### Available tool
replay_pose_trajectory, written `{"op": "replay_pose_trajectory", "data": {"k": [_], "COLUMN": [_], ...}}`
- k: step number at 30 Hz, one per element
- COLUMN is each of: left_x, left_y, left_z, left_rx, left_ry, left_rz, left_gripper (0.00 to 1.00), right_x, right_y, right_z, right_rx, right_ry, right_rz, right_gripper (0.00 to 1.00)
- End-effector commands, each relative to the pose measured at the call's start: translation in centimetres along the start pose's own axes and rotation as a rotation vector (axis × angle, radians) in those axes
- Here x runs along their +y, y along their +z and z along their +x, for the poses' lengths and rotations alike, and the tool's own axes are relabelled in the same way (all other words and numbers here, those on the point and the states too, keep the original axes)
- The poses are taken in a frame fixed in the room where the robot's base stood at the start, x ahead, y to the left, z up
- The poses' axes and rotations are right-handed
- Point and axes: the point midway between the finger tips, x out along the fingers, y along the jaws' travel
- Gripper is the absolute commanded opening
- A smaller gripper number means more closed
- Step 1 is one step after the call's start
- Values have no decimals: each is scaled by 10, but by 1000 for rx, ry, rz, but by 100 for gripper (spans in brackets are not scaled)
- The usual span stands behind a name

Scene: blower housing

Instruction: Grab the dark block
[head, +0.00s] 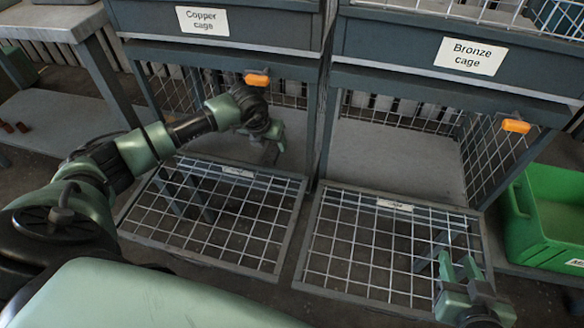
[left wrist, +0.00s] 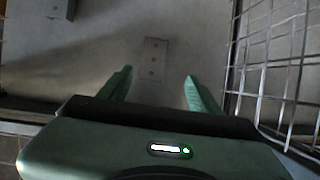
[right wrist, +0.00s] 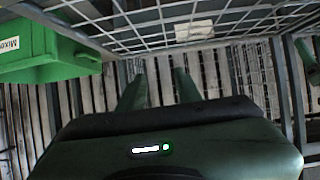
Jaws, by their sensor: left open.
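In the left wrist view a grey-brown block (left wrist: 153,60) with several small dots along its top lies on the grey cage floor, just past and between my fingertips. A darker grey block (left wrist: 62,8) is cut off by the top left edge; I cannot tell which one is the dark block. My left gripper (left wrist: 160,76) is open with nothing between its fingers. In the head view my left gripper (head: 270,150) is inside the copper cage and hides the blocks. My right gripper (head: 459,264) is open and empty over the lowered mesh door of the bronze cage.
The copper cage's mesh door (head: 215,215) and the bronze cage's mesh door (head: 375,245) are folded down in front. Mesh walls flank the left gripper. A green bin (head: 545,222) stands at the right. A grey table (head: 60,22) is at the left. The bronze cage floor (head: 395,165) looks bare.

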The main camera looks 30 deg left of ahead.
Motion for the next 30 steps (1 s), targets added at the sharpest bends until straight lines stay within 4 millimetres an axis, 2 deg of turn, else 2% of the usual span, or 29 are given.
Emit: {"op": "replay_pose_trajectory", "data": {"k": [3, 7, 14, 17, 24, 30], "left_x": [7, 7, 8, 9, 12, 12], "left_y": [0, 0, 1, 2, 4, 4], "left_z": [8, 18, 30, 39, 65, 75], "left_rx": [-5, -6, -6, -6, -5, -5], "left_ry": [26, 25, 24, 22, 21, 22], "left_rz": [2, 2, 2, 2, 3, 3], "left_gripper": [64, 64, 64, 64, 64, 64], "right_x": [-5, -7, -9, -11, -18, -20], "right_y": [-8, -27, -46, -62, -109, -129], "right_z": [0, 1, 1, -1, -17, -30], "right_rx": [52, 137, 231, 317, 577, 692], "right_ry": [-10, -14, -19, -24, -39, -45], "right_rz": [4, 4, 4, 5, 10, 13], "right_gripper": [34, 34, 34, 34, 34, 34]}}
